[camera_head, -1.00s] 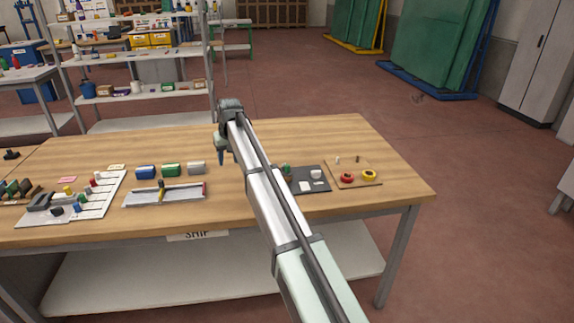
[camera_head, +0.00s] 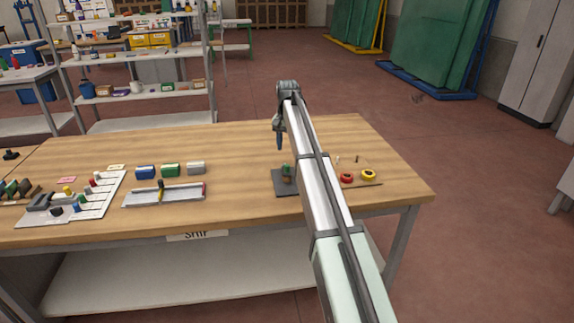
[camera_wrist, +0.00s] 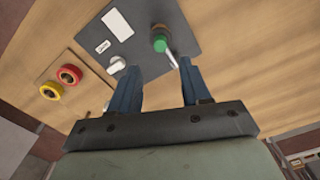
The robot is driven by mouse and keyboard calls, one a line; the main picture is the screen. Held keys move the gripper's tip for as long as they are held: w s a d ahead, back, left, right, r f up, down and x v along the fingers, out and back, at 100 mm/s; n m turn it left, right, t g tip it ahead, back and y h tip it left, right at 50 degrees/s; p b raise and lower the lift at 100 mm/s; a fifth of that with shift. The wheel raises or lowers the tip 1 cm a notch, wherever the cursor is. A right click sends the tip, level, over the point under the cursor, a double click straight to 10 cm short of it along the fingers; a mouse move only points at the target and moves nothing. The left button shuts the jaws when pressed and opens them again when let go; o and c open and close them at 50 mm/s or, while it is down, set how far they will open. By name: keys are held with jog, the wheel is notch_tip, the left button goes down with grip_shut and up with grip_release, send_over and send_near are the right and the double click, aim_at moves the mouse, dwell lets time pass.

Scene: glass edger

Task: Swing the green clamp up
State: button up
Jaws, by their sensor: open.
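The green clamp (camera_head: 287,170) stands on a dark grey plate (camera_head: 284,190) near the front right of the bench. In the wrist view the green clamp (camera_wrist: 160,43) shows a round green top with a pale lever (camera_wrist: 172,58) beside it. My gripper (camera_head: 280,143) points down above the plate, apart from the clamp. In the wrist view my gripper (camera_wrist: 160,70) has its two blue fingers spread with nothing between them. The clamp lies just beyond the fingertips, nearer the right finger. My arm hides the plate's right part in the head view.
A white knob (camera_wrist: 117,65) and a white label (camera_wrist: 117,24) are on the same plate. A board with a red ring (camera_head: 346,177) and a yellow ring (camera_head: 368,174) lies to the right. Coloured blocks (camera_head: 170,169) and a metal tray (camera_head: 164,197) stand to the left.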

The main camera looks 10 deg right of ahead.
aim_at(287, 165)
notch_tip(287, 165, down, 9)
jog(key=shift+r, duration=0.1)
dwell(0.3)
grip_shut()
dwell(0.5)
